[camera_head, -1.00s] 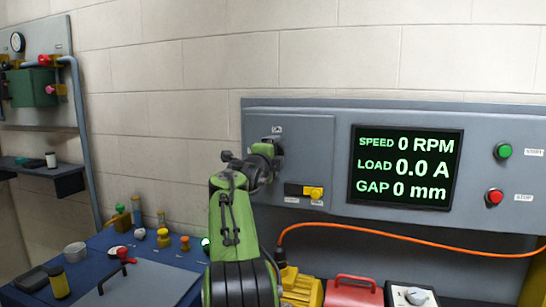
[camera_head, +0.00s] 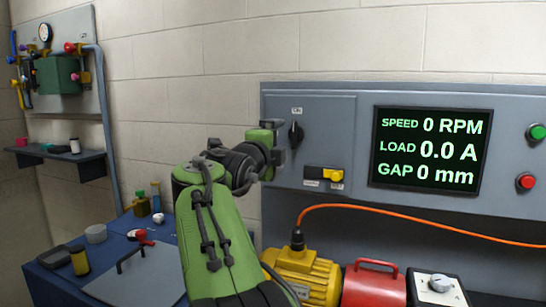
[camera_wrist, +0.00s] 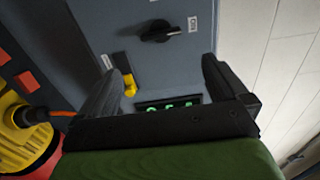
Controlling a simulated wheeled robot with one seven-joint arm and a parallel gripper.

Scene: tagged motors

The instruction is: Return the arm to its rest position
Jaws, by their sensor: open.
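My green and black arm rises from the bottom middle of the head view. My gripper (camera_head: 277,139) is in front of the left part of the grey control panel (camera_head: 330,118), close to a black rotary knob (camera_head: 296,134). In the wrist view my gripper (camera_wrist: 165,85) has its two dark fingers wide apart, with nothing between them. The knob (camera_wrist: 160,32) shows beyond the fingers, apart from them. A yellow switch (camera_head: 333,175) sits on the panel below the knob.
The screen (camera_head: 430,150) reads 0 RPM, 0.0 A and 0 mm. A yellow motor (camera_head: 305,275) with an orange cable, a red motor (camera_head: 374,285) and a dial box (camera_head: 438,285) stand below the panel. A blue bench (camera_head: 60,285) with small items is at left.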

